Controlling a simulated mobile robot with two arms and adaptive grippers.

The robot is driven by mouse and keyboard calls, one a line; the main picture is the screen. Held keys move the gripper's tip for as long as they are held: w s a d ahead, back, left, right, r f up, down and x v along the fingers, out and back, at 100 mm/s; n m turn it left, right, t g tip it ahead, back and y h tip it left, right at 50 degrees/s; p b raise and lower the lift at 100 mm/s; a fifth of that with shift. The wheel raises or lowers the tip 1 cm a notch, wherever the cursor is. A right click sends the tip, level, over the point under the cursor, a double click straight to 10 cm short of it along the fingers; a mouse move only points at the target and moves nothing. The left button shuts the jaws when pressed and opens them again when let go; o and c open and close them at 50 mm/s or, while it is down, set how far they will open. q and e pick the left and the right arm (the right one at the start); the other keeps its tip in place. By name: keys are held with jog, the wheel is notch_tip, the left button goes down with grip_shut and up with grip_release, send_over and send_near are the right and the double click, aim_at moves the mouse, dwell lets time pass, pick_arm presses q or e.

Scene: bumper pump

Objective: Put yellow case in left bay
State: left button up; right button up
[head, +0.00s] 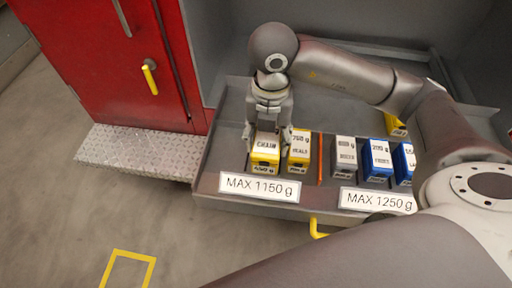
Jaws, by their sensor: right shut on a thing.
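My right gripper (268,135) points down over the left bay and is shut on a yellow case with a grey top marked CHAIN (265,158). The case is in the left bay (219,160), behind the label MAX 1150 g; I cannot tell whether it touches the floor of the bay. A second yellow case, marked SEALS (299,158), stands close on its right, left of the orange divider (320,160). Another yellow case (395,125) is at the back of the right bay, partly hidden by my arm. My left gripper is not in view.
A red cabinet (100,60) and a metal step (140,153) stand at left. Free tray floor shows left of the held case.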

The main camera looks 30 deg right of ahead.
jog(key=shift+w+a+f+p, duration=0.65)
jog(key=shift+w+f, duration=1.05)
jog(key=shift+w, duration=0.45)
jog(key=shift+w+a+f+p, duration=0.5)
jog(key=shift+w+a+f, duration=0.25)
jog(key=shift+w+f, duration=1.2)
jog(key=shift+w+a+f+p, duration=0.65)
jog(key=shift+w+f, duration=0.75)
jog(key=shift+w, duration=1)
notch_tip(320, 180, down, 2)
jog(key=shift+f, duration=0.35)
jog(key=shift+f, duration=0.1)
jog(key=o, duration=1.4)
